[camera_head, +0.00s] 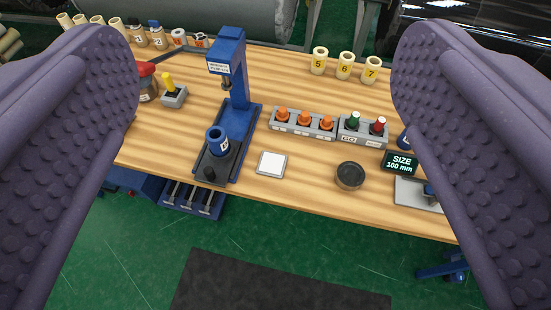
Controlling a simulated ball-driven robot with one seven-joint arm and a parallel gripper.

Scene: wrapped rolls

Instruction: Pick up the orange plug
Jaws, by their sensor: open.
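Three orange plugs stand in a row in a grey holder (291,132) on the wooden workbench, right of the blue press: a left one (282,114), a middle one (304,119) and a right one (327,122). The picture does not show which one the task means. My gripper (262,60) is open and empty. Its two purple studded fingers frame the view at left and right, spread wide, with the plugs visible between them, apart from both fingers.
The blue press (239,75) stands left of the plugs. A grey box (361,137) with a green and a red knob adjoins the holder. A white pad (271,163), a dark round puck (349,176) and a size display (401,163) lie nearer. Numbered cream rolls (344,67) stand behind.

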